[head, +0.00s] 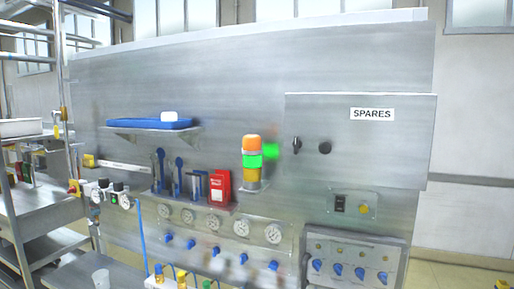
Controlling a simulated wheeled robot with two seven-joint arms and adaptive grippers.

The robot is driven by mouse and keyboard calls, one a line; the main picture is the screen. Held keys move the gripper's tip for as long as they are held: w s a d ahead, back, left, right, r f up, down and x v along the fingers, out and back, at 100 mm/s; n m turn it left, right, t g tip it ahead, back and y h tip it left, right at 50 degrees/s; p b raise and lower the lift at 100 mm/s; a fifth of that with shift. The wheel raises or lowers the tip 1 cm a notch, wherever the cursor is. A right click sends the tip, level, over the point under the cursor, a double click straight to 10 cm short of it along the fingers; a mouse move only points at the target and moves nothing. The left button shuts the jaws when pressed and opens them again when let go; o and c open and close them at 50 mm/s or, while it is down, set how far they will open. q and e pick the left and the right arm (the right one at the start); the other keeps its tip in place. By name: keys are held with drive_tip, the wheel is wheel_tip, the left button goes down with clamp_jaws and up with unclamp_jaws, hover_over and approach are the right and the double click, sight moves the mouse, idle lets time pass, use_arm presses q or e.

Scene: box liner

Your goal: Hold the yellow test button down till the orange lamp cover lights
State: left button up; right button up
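A stack lamp stands on a small bracket on the grey metal panel in the head view. Its top orange lamp cover (252,142) looks plain orange, with no glow around it that I can see. The green section (253,161) below it is bright, and a green glow shows on the panel beside it. An amber section is at the bottom. A small round yellow button (364,208) sits on a plate at the right, below the SPARES cabinet. Nothing is seen touching it. Neither of my grippers is in view.
The SPARES cabinet (385,165) juts out above the button. A black switch (340,203) is just left of it. Blue knobs, gauges and a red box (220,186) are lower left. A blue tray (148,124) lies on a shelf. A cart (45,208) stands at far left.

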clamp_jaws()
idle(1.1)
